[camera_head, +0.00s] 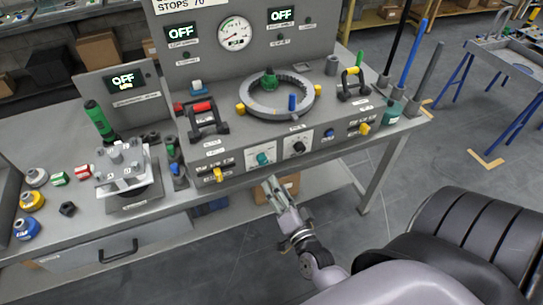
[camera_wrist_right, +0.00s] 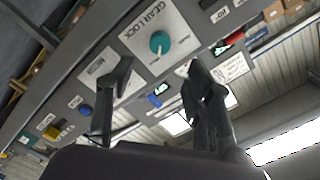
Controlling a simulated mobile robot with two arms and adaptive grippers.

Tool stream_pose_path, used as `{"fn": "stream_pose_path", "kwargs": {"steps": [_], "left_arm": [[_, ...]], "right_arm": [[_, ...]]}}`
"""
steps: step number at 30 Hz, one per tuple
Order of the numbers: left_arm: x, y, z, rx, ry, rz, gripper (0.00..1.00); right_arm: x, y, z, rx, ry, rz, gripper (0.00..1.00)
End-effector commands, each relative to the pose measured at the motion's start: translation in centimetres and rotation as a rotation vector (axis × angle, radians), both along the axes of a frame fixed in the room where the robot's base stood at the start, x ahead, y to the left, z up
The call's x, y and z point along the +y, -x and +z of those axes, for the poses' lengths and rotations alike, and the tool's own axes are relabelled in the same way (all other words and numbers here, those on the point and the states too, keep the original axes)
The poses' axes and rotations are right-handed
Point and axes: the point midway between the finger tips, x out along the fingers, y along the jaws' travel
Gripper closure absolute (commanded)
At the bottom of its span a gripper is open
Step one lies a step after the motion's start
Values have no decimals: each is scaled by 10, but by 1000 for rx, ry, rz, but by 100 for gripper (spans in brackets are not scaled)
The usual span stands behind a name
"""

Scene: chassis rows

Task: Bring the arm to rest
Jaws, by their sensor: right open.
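My right gripper (camera_head: 273,188) is just in front of the console's front edge, below the front panel, with my arm reaching it from the lower right. In the right wrist view my right gripper (camera_wrist_right: 158,75) shows two dark fingers spread apart with nothing between them. Beyond the fingers is the front panel with a teal knob (camera_wrist_right: 159,43) marked GEAR LOCK. The same teal knob (camera_head: 263,158) shows in the head view. I cannot tell the exact gap between fingertips and panel, but no contact shows. My left gripper is not in view.
The grey console (camera_head: 225,140) carries a ring dial (camera_head: 246,104), handles and levers. A clamp fixture (camera_head: 126,169) and loose coloured parts lie on the left bench. A cardboard box (camera_head: 284,184) is on the lower shelf behind my gripper.

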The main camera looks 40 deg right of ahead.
Motion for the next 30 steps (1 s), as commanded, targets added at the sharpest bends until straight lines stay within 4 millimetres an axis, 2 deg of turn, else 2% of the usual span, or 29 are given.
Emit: {"fn": "stream_pose_path", "kwargs": {"steps": [2,6,24,26,27,29,30], "left_arm": [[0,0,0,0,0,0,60],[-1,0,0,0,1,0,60],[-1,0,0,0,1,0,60],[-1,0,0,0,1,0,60],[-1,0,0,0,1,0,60],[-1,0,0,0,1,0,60],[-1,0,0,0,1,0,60]], "right_arm": [[2,10,-1,3,-1,0,52],[4,18,0,0,0,0,52],[5,18,-2,5,3,3,52],[8,19,-12,29,14,13,52],[12,19,-23,59,27,26,52],[20,21,-49,123,58,57,52],[27,24,-71,181,84,85,52]]}}
